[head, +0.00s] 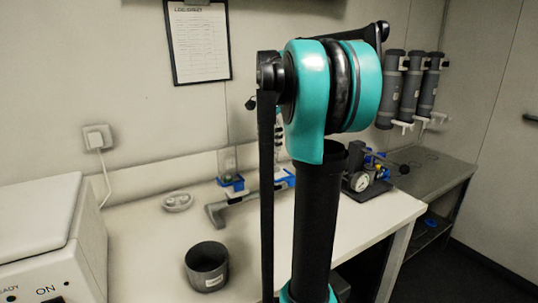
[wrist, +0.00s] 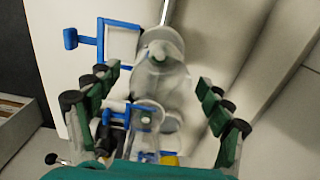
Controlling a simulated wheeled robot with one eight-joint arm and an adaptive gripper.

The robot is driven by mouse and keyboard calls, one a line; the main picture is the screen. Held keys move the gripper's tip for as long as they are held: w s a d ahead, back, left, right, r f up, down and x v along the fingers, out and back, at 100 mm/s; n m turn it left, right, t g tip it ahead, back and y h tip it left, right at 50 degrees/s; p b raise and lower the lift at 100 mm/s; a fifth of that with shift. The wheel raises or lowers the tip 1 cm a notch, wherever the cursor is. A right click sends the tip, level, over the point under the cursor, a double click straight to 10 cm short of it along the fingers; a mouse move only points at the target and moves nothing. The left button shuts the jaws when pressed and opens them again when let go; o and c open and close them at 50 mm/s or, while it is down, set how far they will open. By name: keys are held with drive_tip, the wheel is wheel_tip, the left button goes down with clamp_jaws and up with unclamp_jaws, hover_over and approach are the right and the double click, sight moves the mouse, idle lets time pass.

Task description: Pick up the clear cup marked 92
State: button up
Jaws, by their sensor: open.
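My gripper (wrist: 158,92) is open in the wrist view, with its green-padded fingers spread left and right. Clear glass-like pieces (wrist: 160,78) show between and beyond the fingers, with a rounded top and blue parts around them. I cannot read a 92 on any of them, so I cannot tell which is the cup. Nothing is visibly gripped. In the head view, a clear upright vessel (head: 228,161) stands by a blue holder at the back of the bench. My arm hides part of the bench there.
A dark grey pot (head: 207,274) stands at the bench's front. A grey angled tool (head: 228,205) and a small pale dish (head: 177,202) lie behind it. A white machine (head: 45,225) is at left. A dial-bearing device (head: 359,181) stands right of my arm.

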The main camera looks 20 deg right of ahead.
sight(269, 151)
drive_tip(key=shift+f, duration=2)
drive_tip(key=shift+c, duration=0.5)
drive_tip(key=c, duration=1.2)
